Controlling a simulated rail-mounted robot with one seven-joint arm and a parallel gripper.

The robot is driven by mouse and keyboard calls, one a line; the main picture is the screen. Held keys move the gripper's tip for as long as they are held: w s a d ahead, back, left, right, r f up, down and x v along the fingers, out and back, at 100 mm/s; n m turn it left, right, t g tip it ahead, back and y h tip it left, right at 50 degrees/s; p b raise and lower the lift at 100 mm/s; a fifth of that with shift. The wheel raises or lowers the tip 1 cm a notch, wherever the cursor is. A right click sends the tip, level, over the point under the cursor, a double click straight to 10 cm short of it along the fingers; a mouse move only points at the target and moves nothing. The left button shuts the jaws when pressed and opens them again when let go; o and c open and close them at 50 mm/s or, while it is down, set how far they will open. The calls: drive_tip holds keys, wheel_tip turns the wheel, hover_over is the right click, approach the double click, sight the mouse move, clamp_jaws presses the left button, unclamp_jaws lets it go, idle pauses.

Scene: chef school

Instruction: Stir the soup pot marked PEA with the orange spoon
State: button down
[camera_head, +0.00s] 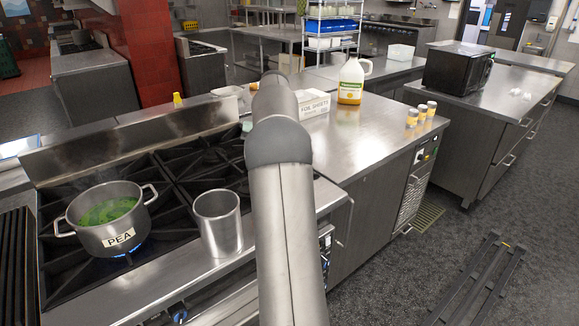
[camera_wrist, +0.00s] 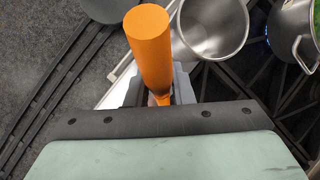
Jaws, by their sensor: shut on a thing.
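The pot marked PEA (camera_head: 104,232) sits on the left part of the stove over a lit blue flame, with green soup (camera_head: 107,211) inside. Part of this pot (camera_wrist: 291,27) shows at the right edge of the wrist view. The orange spoon (camera_wrist: 150,45) is in my gripper (camera_wrist: 160,97), which is shut on it; its thick handle end points toward the wrist camera. The bowl of the spoon is hidden. In the head view my arm covers the gripper and the spoon.
An empty metal canister (camera_head: 218,225) stands on the stove's front ledge, right of the pot; it also shows in the wrist view (camera_wrist: 214,28). A foil sheets box (camera_head: 313,104), a yellow jug (camera_head: 351,82) and small jars (camera_head: 412,118) stand on the counter to the right.

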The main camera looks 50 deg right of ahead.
drive_tip(key=w+a+r+m+t+y+p, duration=0.1)
drive_tip(key=w+a+r+m+t+p, duration=0.3)
drive_tip(key=w+a, duration=0.6)
drive_tip(key=w+a+r+m+t+p, duration=0.15)
drive_tip(key=w+a+r, duration=0.4)
drive_tip(key=a, duration=0.95)
drive_tip(key=w+a+r+m+t+y+p, duration=0.1)
drive_tip(key=w+a+r+m+t+p, duration=0.15)
drive_tip(key=w+a+r, duration=0.7)
wheel_tip(320, 180, down, 14)
drive_tip(key=s+a+g+b, duration=0.1)
drive_tip(key=a+b, duration=0.1)
drive_tip(key=b, duration=0.3)
drive_tip(key=shift+s+a+f, duration=0.15)
drive_tip(key=shift+s+a, duration=0.15)
drive_tip(key=shift+s, duration=0.1)
drive_tip(key=shift+d, duration=0.1)
